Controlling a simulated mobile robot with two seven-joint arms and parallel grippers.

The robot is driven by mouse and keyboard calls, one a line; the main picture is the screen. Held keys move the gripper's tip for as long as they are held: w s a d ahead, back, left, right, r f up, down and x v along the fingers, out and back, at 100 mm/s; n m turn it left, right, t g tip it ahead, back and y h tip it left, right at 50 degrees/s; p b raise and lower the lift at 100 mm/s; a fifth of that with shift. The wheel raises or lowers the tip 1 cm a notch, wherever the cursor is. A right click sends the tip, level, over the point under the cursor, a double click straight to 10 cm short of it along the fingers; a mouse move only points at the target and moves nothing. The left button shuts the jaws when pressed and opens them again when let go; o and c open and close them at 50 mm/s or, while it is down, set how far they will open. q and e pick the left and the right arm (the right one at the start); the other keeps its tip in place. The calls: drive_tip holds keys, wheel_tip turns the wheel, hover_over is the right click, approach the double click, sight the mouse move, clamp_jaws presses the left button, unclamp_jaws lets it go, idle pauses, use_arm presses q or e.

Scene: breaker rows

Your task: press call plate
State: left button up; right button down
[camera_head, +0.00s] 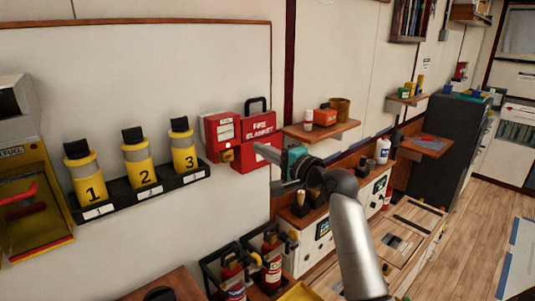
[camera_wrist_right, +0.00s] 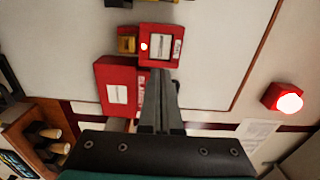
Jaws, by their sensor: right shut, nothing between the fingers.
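The call plate (camera_head: 222,131) appears to be the white-faced panel on a small red box on the wall, left of the red fire blanket box (camera_head: 258,128). A small bright lit dot shows on it. In the right wrist view the call plate (camera_wrist_right: 160,44) lies just beyond my fingertips. My right gripper (camera_head: 258,148) is shut and empty, its tips in front of the fire blanket box, right of the call plate. In the right wrist view its fingers (camera_wrist_right: 160,75) overlap the box's lower edge; I cannot tell whether they touch. My left gripper is not in view.
Several numbered yellow bottles (camera_head: 137,160) stand in a black wall rack at left. A wooden shelf (camera_head: 318,131) with small items is at right. Fire extinguishers (camera_head: 271,262) stand below. A lit red lamp (camera_wrist_right: 288,102) shows in the right wrist view.

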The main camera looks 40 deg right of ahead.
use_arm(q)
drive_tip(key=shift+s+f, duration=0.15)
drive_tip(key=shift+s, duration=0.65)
use_arm(e)
drive_tip(key=shift+s, duration=0.65)
